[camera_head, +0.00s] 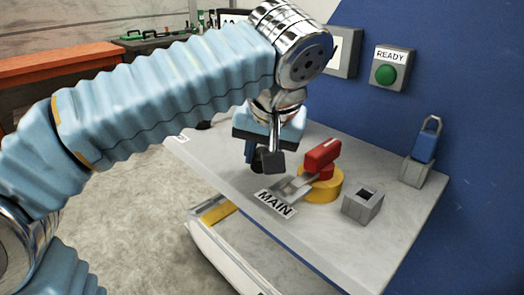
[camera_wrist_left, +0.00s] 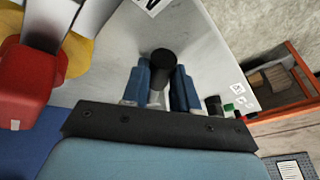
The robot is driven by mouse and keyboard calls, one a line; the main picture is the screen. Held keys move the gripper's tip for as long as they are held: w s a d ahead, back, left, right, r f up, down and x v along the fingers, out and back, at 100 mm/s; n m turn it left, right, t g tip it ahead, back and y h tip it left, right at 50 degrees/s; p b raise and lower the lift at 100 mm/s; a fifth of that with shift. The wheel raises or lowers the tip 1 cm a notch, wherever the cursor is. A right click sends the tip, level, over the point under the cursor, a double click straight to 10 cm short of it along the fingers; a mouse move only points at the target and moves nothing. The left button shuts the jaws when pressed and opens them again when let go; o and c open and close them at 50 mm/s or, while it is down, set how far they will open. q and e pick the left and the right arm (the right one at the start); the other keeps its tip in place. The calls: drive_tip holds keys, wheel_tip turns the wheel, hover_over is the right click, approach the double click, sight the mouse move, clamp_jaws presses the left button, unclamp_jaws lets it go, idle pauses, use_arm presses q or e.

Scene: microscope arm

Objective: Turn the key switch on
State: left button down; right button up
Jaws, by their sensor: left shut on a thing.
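My left gripper (camera_head: 260,157) hangs over the grey tabletop, left of the red handle, with its fingers pointing down. In the left wrist view its two blue fingers (camera_wrist_left: 160,88) are shut on a dark round-ended piece (camera_wrist_left: 162,59) with a pale shank. I cannot tell whether this piece is the key or whether it is seated in a switch. The red handle (camera_head: 322,155) sits on a yellow round base (camera_head: 325,187), apart from the gripper, behind a MAIN label (camera_head: 275,203). My right gripper is not in view.
The tabletop (camera_head: 365,241) also holds a grey block with a square hole (camera_head: 363,204) and a blue padlock (camera_head: 425,146) on a grey stand. A green READY button (camera_head: 385,74) is on the blue wall. An orange-edged bench (camera_head: 60,66) stands at the back left.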

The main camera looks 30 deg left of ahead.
use_arm(q)
drive_tip(key=c, duration=0.9)
unclamp_jaws()
drive_tip(key=shift+o, duration=0.2)
drive_tip(key=v, duration=0.7)
drive_tip(key=shift+r+p, duration=0.25)
drive_tip(key=shift+p, duration=0.2)
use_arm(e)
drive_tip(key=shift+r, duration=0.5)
use_arm(q)
drive_tip(key=shift+s+d, duration=0.1)
